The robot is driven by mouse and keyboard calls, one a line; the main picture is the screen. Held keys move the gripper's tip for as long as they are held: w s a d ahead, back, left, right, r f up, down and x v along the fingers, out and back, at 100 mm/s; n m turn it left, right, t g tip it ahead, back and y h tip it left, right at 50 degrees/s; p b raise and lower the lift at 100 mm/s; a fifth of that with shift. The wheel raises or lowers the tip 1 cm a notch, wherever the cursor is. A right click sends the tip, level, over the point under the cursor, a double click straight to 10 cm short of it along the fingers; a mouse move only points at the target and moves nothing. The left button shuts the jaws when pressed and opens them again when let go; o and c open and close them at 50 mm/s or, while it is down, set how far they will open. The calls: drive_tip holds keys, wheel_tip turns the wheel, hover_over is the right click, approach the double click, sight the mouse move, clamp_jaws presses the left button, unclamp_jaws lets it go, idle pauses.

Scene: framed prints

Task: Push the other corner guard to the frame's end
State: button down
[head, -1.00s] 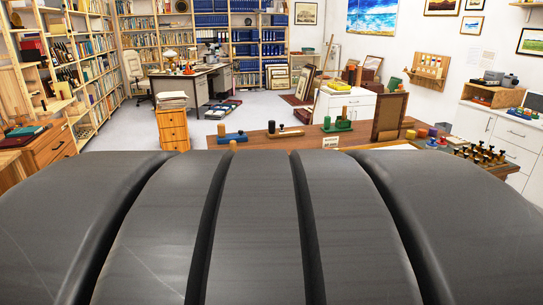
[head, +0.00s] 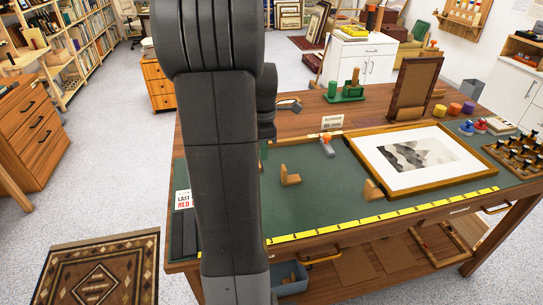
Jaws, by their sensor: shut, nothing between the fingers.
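A framed print (head: 368,144), with a gold-brown wooden frame and a pale mount, lies on the green mat (head: 325,205) at the right of the bench. One tan corner guard (head: 373,190) is at the frame's near left corner; I cannot tell whether it is fully seated. Another tan, L-shaped corner guard (head: 290,179) stands on the mat to the left, apart from the frame. My dark arm rises through the left of the head view and covers part of the bench. My gripper is hidden behind it.
An orange-topped tool (head: 327,146) lies on the mat left of the frame. Behind stand a green block rack (head: 346,92) and an upright brown frame (head: 415,88). A yellow ruler strip (head: 385,216) edges the mat. Dark-topped pegs (head: 522,155) stand at right. The mat between the guards is clear.

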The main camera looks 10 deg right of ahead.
wheel_tip(320, 180, down, 9)
drive_tip(key=shift+s+f, duration=0.1)
drive_tip(key=shift+s, duration=0.05)
drive_tip(key=d, duration=0.3)
drive_tip(key=shift+f+p, duration=0.2)
drive_tip(key=shift+p, duration=0.2)
drive_tip(key=shift+d, duration=0.45)
drive_tip(key=d, duration=0.7)
drive_tip(key=d+p, duration=0.1)
drive_tip(key=d, duration=0.6)
drive_tip(key=w+d, duration=0.1)
drive_tip(key=d, duration=0.7)
drive_tip(key=shift+d+p, duration=0.1)
drive_tip(key=shift+p, duration=0.25)
